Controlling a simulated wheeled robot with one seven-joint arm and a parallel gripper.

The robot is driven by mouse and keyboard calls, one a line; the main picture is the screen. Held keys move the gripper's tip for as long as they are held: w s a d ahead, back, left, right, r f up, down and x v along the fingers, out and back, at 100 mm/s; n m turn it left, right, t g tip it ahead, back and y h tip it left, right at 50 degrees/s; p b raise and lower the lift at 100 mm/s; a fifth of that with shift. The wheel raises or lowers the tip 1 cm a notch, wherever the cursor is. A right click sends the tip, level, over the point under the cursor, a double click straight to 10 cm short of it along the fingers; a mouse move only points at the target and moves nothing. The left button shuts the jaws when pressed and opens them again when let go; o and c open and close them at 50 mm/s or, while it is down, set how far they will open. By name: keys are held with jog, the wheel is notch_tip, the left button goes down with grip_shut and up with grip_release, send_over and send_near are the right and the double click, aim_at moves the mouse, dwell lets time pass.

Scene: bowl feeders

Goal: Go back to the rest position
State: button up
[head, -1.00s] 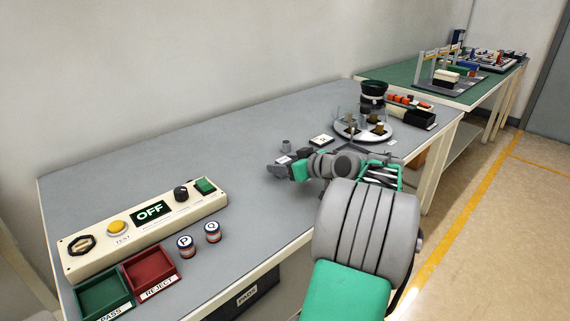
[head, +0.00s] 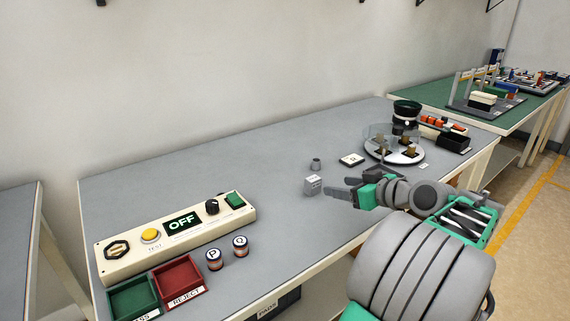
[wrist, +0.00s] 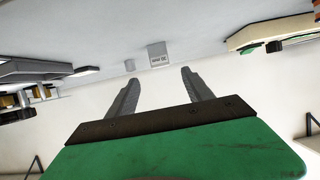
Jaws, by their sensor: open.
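My gripper (head: 342,191) is open and empty in the head view, low over the front part of the grey table (head: 270,165). A small grey block (head: 313,186) with a marked front face stands on the table just left of the fingertips, apart from them. In the wrist view my gripper (wrist: 155,82) shows two spread fingers with nothing between them, and the grey block (wrist: 157,55) lies beyond the tips.
A small grey cylinder (head: 316,164) and a flat pale tile (head: 352,160) lie behind the block. A round feeder (head: 394,148) stands at right. A control box (head: 175,232) reading OFF, green (head: 134,299) and red trays (head: 180,280), and two labelled jars (head: 214,259) stand at left.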

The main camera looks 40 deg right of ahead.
jog(key=w+a+r+g+y+p, duration=0.1)
jog(key=w+a+r+g+p, duration=0.25)
jog(key=a, duration=0.65)
jog(key=w+a+r+g+p, duration=0.15)
jog(key=w+a+p, duration=0.25)
jog(key=a+p, duration=0.4)
jog(key=s+a+r+g+p, duration=0.1)
jog(key=s+a+g+p, duration=0.1)
jog(key=s+a+p, duration=0.3)
jog(key=s+a+r+g+h+p, duration=0.1)
jog(key=s+a+p, duration=0.4)
jog(key=a, duration=0.8)
jog(key=s+r+g, duration=0.1)
jog(key=s+g, duration=0.1)
jog(key=s, duration=0.1)
jog(key=shift+r, duration=0.2)
jog(key=shift+s, duration=0.1)
